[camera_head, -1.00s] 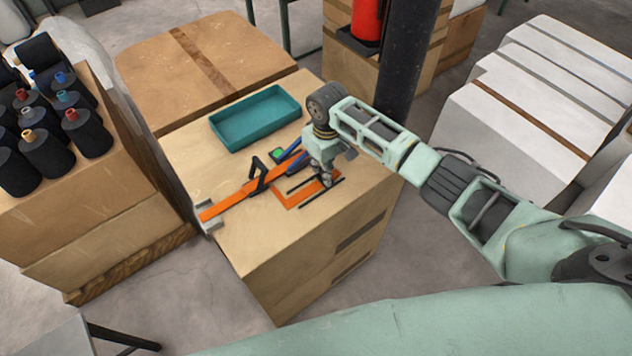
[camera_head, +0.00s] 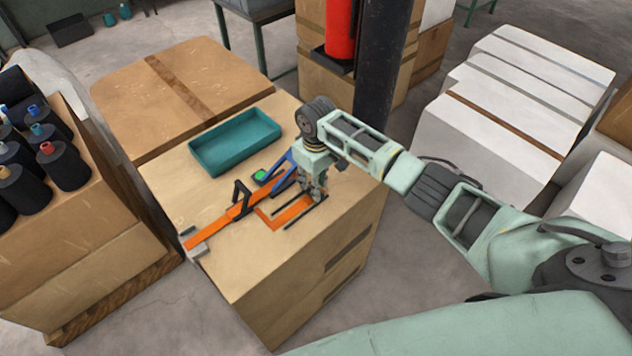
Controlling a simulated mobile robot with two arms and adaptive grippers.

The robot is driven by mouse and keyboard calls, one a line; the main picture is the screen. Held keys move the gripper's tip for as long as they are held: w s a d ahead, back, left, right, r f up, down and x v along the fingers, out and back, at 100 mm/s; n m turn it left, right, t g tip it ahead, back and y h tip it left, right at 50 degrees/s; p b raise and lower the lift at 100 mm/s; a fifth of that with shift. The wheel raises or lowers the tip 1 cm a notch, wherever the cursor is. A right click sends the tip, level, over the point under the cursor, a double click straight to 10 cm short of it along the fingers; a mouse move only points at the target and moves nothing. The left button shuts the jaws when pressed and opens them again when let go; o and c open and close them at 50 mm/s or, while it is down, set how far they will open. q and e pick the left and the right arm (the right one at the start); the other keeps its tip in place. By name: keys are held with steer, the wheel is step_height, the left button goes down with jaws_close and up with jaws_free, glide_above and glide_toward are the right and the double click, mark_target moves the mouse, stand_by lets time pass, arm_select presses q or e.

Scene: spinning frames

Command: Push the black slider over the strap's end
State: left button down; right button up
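An orange strap (camera_head: 215,223) lies across the box top, from a grey metal bracket (camera_head: 198,245) at the left edge toward the upper right. A black slider (camera_head: 240,201) with an upright loop stands on the strap. A blue part (camera_head: 284,171) lies at the strap's upper right, partly behind my gripper. My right gripper (camera_head: 317,195) points down over the right part of the box, to the right of the slider and apart from it. Its fingers are too small to show whether they are open. The strap's end is not clear. My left gripper is not in view.
A teal tray (camera_head: 236,163) sits behind the strap. An orange rectangle (camera_head: 290,216) with black bars lies below my gripper. A small green-topped item (camera_head: 261,175) is near the blue part. A dark post (camera_head: 388,60) rises behind.

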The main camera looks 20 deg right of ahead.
steer(key=shift+r, duration=0.1)
steer(key=shift+a+r, duration=0.1)
steer(key=shift+r, duration=0.25)
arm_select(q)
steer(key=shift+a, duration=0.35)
arm_select(e)
step_height(320, 180, up, 11)
